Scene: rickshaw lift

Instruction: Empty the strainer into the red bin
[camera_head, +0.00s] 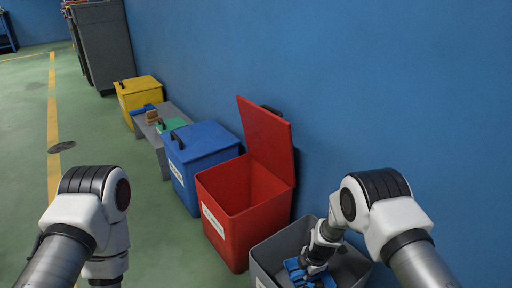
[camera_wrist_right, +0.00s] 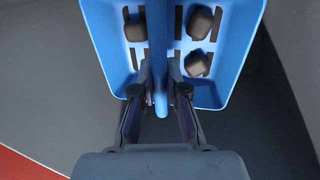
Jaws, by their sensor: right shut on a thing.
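The strainer (camera_wrist_right: 105,45) is a blue slotted basket with a middle rib. Three dark brown lumps (camera_wrist_right: 198,22) show inside it in the right wrist view. My right gripper (camera_wrist_right: 160,92) is shut on the strainer's rib-like handle, one finger on each side. In the head view the strainer (camera_head: 318,281) shows partly under my right gripper (camera_head: 303,266), inside the open grey bin. The red bin (camera_head: 224,222) stands just left of the grey bin, its lid (camera_head: 266,138) raised toward the wall. Its visible inside looks empty. My left gripper is out of view below the left arm.
The grey bin (camera_head: 262,267) has walls around the strainer. A shut blue bin (camera_head: 203,142), a low grey bench (camera_head: 155,139) with small items, and a shut yellow bin (camera_head: 139,92) line the blue wall. The green floor on the left is open.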

